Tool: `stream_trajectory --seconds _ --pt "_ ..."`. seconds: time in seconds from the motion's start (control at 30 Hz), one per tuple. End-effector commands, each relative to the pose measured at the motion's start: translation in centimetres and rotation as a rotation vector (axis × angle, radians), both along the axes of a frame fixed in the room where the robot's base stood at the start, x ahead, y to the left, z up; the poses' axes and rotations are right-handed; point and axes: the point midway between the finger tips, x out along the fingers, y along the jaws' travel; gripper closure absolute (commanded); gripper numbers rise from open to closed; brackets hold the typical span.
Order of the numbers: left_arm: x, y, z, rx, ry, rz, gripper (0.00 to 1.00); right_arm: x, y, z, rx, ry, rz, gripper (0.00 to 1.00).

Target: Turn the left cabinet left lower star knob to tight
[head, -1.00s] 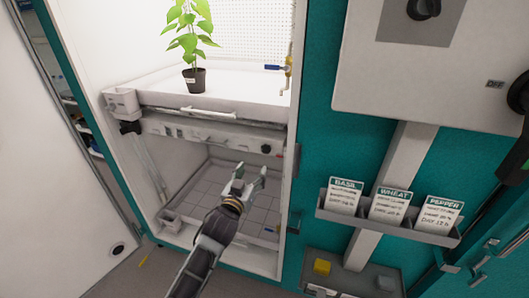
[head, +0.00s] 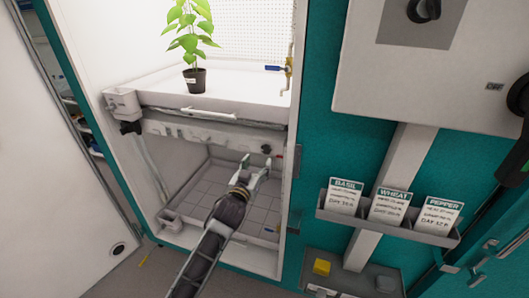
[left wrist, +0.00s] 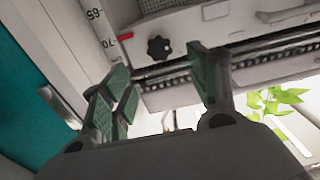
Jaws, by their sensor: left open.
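A dark star knob (head: 266,149) sits at the right end of the grey rail (head: 205,133) under the cabinet's shelf tray. It also shows in the left wrist view (left wrist: 158,47), black and lobed, beside a numbered scale. Another dark knob (head: 130,127) sits at the rail's left end. My left gripper (head: 257,165) is open and empty, just below the right-end knob. In the left wrist view its fingers (left wrist: 160,85) stand either side of the knob's line, apart from it. Whether any knob is tight cannot be told. My right gripper is not in view.
A potted plant (head: 195,78) stands on the upper tray (head: 235,103). A lower tray (head: 200,190) lies beneath the gripper. The cabinet's right wall post (head: 290,185) is close to the gripper. A card rack (head: 385,227) hangs on the teal wall to the right.

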Motion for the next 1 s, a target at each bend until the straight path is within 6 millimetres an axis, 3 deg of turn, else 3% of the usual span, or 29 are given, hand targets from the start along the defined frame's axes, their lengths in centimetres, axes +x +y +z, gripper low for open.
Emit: stream_trajectory --seconds 1.0 --pt "8.0 -2.6 0.0 0.001 0.001 0.001 0.40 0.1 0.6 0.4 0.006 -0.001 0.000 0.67"
